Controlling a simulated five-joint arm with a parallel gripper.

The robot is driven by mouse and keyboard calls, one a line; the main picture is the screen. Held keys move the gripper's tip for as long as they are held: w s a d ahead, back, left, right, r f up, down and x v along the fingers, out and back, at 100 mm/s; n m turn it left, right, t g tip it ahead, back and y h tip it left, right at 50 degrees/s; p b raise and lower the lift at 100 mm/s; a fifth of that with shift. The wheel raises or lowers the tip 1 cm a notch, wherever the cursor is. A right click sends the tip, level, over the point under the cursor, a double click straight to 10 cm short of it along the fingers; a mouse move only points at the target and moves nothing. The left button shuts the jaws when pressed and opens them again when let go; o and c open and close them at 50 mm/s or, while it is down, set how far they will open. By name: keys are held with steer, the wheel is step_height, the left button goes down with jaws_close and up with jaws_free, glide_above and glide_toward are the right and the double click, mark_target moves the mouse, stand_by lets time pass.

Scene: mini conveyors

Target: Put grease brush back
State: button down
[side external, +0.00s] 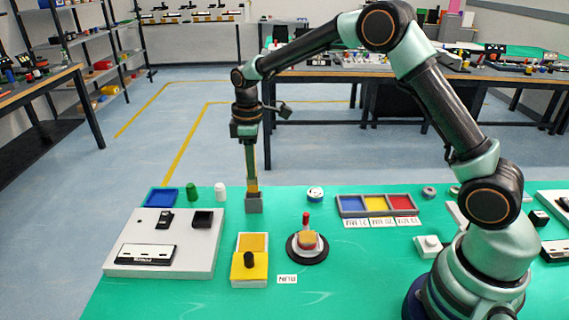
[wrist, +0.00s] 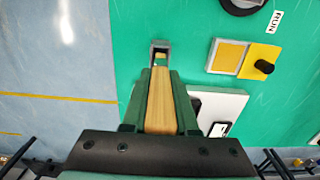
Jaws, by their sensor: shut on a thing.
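The grease brush (side external: 254,184) is a slim upright stick with a tan wooden handle. My gripper (side external: 250,174) points straight down and is shut on it. In the wrist view the wooden handle (wrist: 160,105) lies between my green fingers (wrist: 160,82). A small square grey holder (side external: 254,204) stands on the green mat directly below the brush. Its open top (wrist: 160,43) shows just past my fingertips in the wrist view. The brush's lower end meets the holder's mouth in the side view. How deep it sits, and its bristles, I cannot tell.
A pale panel (side external: 125,255) with black parts lies left of the holder. A yellow block with a black knob (side external: 249,262) and a round dark base with a red stick (side external: 306,246) stand in front. A blue tray (side external: 161,197) and two small cylinders are nearby. A three-colour tray (side external: 378,214) lies right.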

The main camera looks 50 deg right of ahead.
mark_target(253, 191)
steer(key=shift+f, duration=2.65)
steer(key=c, duration=0.7)
jaws_free()
steer(key=shift+f, duration=0.15)
